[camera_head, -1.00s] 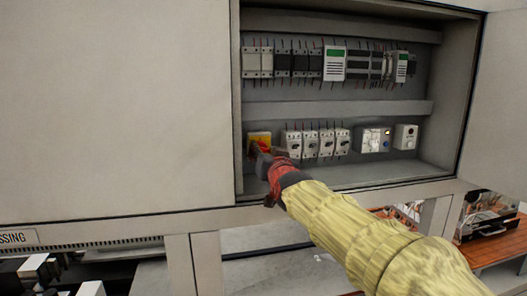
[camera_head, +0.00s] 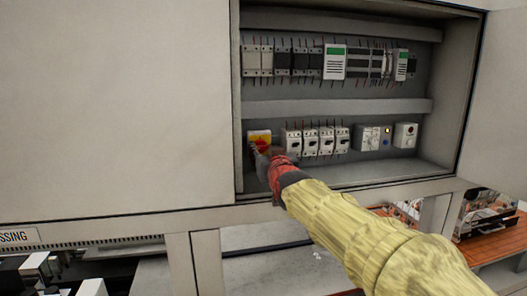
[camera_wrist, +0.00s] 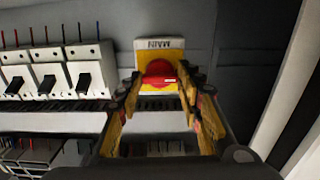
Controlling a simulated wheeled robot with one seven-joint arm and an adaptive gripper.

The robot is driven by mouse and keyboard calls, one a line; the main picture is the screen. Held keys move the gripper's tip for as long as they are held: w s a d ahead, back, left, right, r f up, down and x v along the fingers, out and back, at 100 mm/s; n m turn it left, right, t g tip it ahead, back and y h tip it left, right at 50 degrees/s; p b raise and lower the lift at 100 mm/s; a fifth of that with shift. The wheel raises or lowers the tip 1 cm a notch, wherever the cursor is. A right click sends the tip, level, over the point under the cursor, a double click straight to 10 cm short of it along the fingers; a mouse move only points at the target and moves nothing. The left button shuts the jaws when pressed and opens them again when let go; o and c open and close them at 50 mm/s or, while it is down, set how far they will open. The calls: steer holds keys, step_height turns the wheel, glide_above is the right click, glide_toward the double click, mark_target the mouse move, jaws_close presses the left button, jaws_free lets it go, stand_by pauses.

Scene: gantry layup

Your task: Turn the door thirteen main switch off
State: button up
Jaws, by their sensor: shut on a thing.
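The main switch (camera_head: 265,135) is a yellow plate with a red rotary knob, low at the left inside the open cabinet. In the wrist view its label reads MAIN upside down, and the red knob (camera_wrist: 160,74) sits between my fingers. My gripper (camera_wrist: 162,92) is shut on the knob, one finger on each side. In the head view my gripper (camera_head: 262,156) reaches in from the lower right and covers the plate's lower part. The knob's exact angle is hard to tell.
A row of white breakers (camera_head: 318,141) stands just right of the switch. Further right are a meter box (camera_head: 370,138) and a small white device (camera_head: 405,135). An upper rail (camera_head: 285,60) carries several modules. The cabinet's left wall (camera_head: 237,120) is close beside my gripper.

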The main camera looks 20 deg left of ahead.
steer(key=o, duration=1.2)
steer(key=shift+c, duration=0.2)
steer(key=v, duration=1.2)
steer(key=shift+a+f, duration=0.1)
steer(key=shift+f, duration=0.05)
